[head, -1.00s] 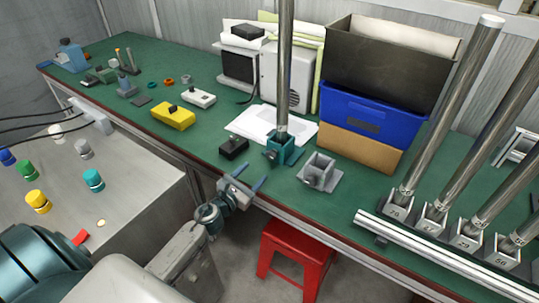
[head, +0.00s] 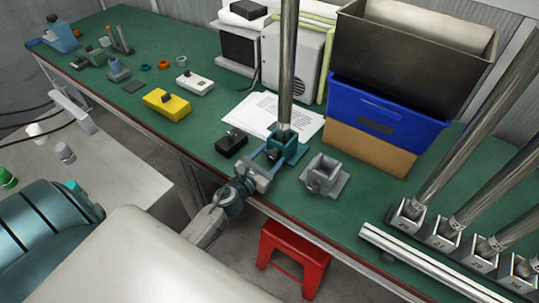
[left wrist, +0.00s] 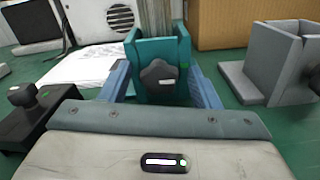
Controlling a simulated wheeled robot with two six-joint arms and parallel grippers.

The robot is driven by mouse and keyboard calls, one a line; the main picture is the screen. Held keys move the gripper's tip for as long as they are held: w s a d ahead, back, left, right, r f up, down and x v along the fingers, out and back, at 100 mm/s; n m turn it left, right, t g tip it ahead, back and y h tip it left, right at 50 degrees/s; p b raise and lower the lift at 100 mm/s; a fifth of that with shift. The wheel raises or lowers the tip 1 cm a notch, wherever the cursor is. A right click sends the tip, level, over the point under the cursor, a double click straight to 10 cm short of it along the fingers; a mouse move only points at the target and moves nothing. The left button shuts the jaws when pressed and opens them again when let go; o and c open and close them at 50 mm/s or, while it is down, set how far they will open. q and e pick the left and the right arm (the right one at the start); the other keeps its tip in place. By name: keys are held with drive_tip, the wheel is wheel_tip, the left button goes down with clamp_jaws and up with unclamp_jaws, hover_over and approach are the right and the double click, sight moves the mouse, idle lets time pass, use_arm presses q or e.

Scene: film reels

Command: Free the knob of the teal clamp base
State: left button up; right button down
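The teal clamp base (head: 291,151) stands on the green bench with a tall metal pole (head: 288,60) upright in it. In the left wrist view the teal base (left wrist: 182,52) fills the upper middle, and its dark grey knob (left wrist: 160,76) faces the camera. My left gripper (head: 264,158) is open at the front of the base. Its two blue fingers (left wrist: 163,85) stand on either side of the knob in the left wrist view, and I see a gap between each finger and the knob. My right gripper is not in view.
A grey clamp base (head: 324,178) stands close on the right and a small black box (head: 231,143) close on the left. White paper (head: 262,113) lies behind. A blue bin (head: 375,120) and several poles in bases stand further right.

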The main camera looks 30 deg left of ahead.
use_arm(q)
drive_tip(key=c, duration=1)
drive_tip(key=shift+n, duration=2)
drive_tip(key=shift+a+n, duration=0.1)
drive_tip(key=shift+n, duration=1.3)
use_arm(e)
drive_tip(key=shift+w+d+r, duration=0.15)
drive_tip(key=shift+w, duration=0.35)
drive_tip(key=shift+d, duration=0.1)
